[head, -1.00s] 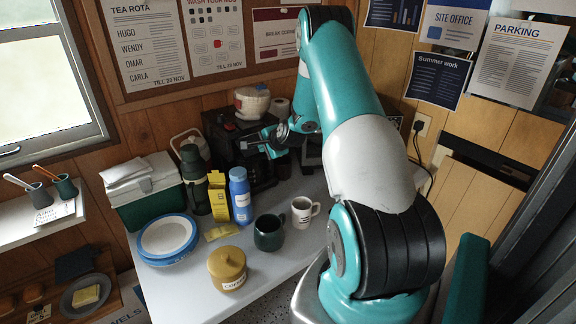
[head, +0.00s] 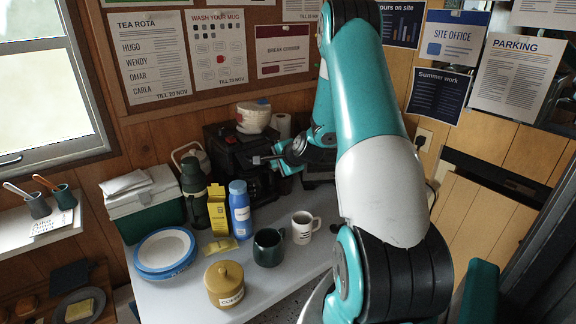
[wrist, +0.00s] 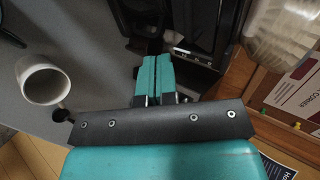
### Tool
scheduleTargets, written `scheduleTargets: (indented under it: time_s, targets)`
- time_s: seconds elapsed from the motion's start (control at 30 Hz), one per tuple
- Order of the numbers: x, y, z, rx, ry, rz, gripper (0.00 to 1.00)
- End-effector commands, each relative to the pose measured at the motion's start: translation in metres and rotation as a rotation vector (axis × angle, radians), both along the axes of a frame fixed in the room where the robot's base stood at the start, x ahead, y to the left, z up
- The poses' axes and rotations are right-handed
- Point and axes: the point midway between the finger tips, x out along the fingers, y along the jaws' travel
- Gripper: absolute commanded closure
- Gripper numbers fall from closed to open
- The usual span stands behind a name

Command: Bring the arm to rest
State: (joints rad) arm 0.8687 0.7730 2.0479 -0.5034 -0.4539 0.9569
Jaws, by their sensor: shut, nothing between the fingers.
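My gripper (head: 258,159) is at the back of the table in the head view, in front of the black machine (head: 228,150). In the wrist view its two teal fingers (wrist: 155,78) are together with nothing between them. My arm reaches up from the right and bends over toward the back wall.
On the white table (head: 190,297) stand a white mug (head: 304,226), a dark green mug (head: 268,248), a mustard coffee jar (head: 224,284), a blue bottle (head: 240,207), a yellow carton (head: 217,209), a dark flask (head: 194,190), blue-rimmed plates (head: 164,251) and a green cool box (head: 146,208).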

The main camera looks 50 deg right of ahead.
Motion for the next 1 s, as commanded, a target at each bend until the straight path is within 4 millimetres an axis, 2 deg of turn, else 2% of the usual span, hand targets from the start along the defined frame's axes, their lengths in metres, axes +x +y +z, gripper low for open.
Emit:
scheduleTargets:
  time_s: [0.1, 0.3, 0.63, 0.73, 0.77, 0.87, 0.97, 1.0]
  targets:
    - [-0.019, 0.006, 0.014, -0.002, 0.0, -0.001, 1.0]
    - [-0.037, 0.013, 0.029, 0.001, 0.001, 0.002, 1.0]
    - [-0.041, 0.015, 0.033, 0.002, 0.003, 0.004, 1.0]
    - [-0.035, 0.028, 0.038, -0.009, 0.013, 0.051, 1.0]
    - [-0.031, 0.037, 0.042, -0.017, 0.021, 0.083, 1.0]
    - [-0.015, 0.086, 0.058, -0.06, 0.061, 0.254, 1.0]
    - [-0.006, 0.16, 0.079, -0.129, 0.118, 0.512, 1.0]
    - [-0.007, 0.192, 0.088, -0.164, 0.14, 0.627, 1.0]
